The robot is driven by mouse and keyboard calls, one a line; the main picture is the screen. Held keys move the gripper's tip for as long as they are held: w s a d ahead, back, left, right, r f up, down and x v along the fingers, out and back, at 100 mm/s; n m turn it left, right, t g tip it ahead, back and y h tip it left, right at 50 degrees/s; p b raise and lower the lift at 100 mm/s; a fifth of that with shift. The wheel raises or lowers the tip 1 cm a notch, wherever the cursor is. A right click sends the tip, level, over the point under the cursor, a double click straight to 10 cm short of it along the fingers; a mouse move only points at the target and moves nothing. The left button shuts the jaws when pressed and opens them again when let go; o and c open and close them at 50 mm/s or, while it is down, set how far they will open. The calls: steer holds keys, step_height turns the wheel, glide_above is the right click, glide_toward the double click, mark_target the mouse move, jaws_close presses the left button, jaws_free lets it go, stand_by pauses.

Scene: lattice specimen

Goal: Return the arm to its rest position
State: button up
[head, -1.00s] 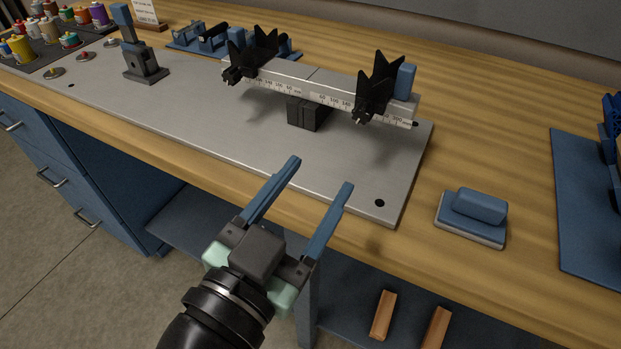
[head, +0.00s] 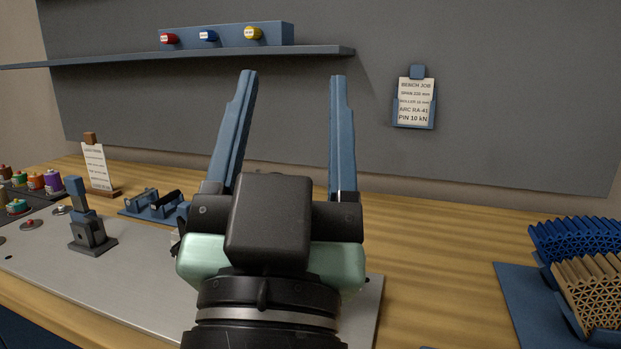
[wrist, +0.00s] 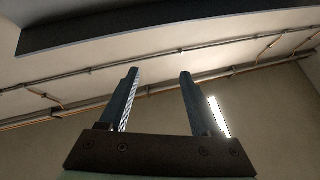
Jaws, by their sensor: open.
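My gripper (head: 293,76) is raised in the middle of the head view, its two blue fingers pointing up and spread apart with nothing between them. It stands in front of the grey back panel and hides part of the bench. In the wrist view my gripper (wrist: 159,73) also shows open and empty, against the wall and ceiling. The metal plate (head: 130,290) lies on the bench below and behind my arm. The ruled fixture on that plate is almost wholly hidden by my gripper.
A shelf (head: 180,56) with coloured cylinders juts out at upper left. A clipboard card (head: 414,103) hangs on the panel. Blue and tan lattice blocks (head: 590,285) sit on a blue mat (head: 515,300) at right. A lever device (head: 85,220) stands at left. The wooden bench right of my gripper is clear.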

steer(key=s+d+r+n+t+y+p, duration=0.1)
steer(key=s+r+t+p, duration=0.1)
steer(key=r+p, duration=2.2)
step_height(320, 180, up, 6)
steer(key=shift+s+d+r, duration=0.15)
steer(key=shift+s, duration=0.4)
